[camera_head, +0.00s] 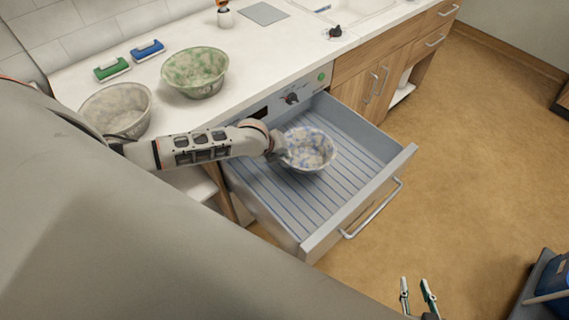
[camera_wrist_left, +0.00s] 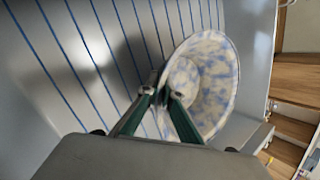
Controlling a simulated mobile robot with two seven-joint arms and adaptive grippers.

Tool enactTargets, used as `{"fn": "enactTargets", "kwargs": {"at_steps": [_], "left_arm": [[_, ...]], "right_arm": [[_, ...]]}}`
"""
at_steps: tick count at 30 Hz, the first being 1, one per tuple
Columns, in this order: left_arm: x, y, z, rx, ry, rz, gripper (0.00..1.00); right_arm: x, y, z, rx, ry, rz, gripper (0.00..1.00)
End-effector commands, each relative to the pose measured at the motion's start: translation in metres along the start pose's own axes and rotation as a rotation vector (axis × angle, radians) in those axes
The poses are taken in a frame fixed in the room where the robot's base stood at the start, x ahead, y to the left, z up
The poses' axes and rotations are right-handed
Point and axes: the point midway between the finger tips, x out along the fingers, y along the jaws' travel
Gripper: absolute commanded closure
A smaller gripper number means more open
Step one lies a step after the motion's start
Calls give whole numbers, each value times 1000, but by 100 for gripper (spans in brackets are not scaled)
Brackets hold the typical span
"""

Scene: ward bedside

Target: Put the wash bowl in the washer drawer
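The wash bowl (camera_head: 308,149), white with blue mottling, is inside the open washer drawer (camera_head: 355,197), over the ribbed floor near the machine front. It looks roughly upright; I cannot tell whether it rests on the ribs or hangs just above them. My left gripper (camera_head: 281,150) is at the bowl's left rim. In the left wrist view the fingers (camera_wrist_left: 163,92) straddle the near wall of the bowl (camera_wrist_left: 214,82) and appear closed on it. My right gripper (camera_head: 415,283) is at the bottom of the head view, fingers apart and empty.
A green mottled bowl (camera_head: 195,73) and a greyish bowl (camera_head: 117,109) stand on the white counter (camera_head: 270,55). Green (camera_head: 111,69) and blue (camera_head: 147,50) brush-like items lie behind them. The drawer's front and right parts are clear. Open floor lies right.

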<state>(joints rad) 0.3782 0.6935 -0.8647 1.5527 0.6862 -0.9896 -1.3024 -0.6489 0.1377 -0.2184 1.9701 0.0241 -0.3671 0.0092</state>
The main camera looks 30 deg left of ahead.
Motion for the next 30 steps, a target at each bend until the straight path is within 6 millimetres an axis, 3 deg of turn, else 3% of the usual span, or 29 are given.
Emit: {"fn": "enactTargets", "kwargs": {"at_steps": [12,20,21,22,30], "left_arm": [[38,19,-14,-1,0,-1,100],[40,21,-15,0,-1,0,100],[40,21,-15,0,0,1,85],[40,21,-15,1,0,1,78],[40,21,-15,0,0,0,78]], "right_arm": [[6,2,15,-3,-12,3,72],[6,2,17,-4,-16,3,72],[6,2,17,-4,-16,3,72],[6,2,17,-4,-16,3,72],[6,3,12,-4,-8,5,72]]}}
